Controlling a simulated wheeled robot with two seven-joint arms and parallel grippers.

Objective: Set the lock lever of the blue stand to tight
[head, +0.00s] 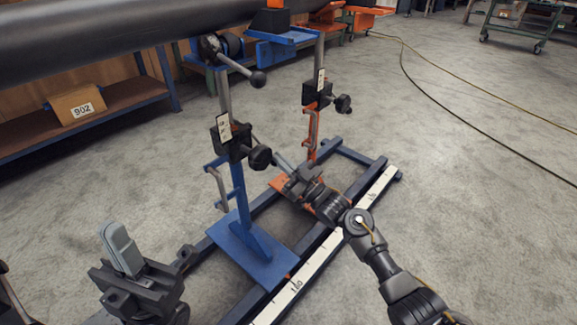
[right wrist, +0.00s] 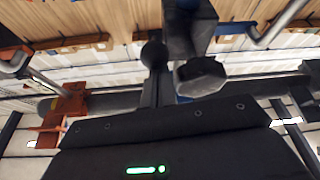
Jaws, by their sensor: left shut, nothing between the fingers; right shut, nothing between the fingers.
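The blue stand (head: 240,205) rises from a blue base plate in the head view. Near its top, a grey lock lever (head: 238,67) slopes down to the right from a dark hub to a black ball (head: 258,79). Lower on the post are a black block and a black knob (head: 260,157). In the right wrist view a black ball (right wrist: 153,55) shows beyond my gripper, left of a faceted black knob (right wrist: 201,76). My right gripper (head: 291,177) is shut and empty, below and right of the lever. My left gripper (head: 119,246) is shut and empty at lower left.
A dark pipe (head: 110,35) crosses above. An orange stand (head: 312,135) with its own knob stands behind the blue one, on the same blue rail frame with a white scale (head: 330,245). A shelf with a box (head: 78,104) is left.

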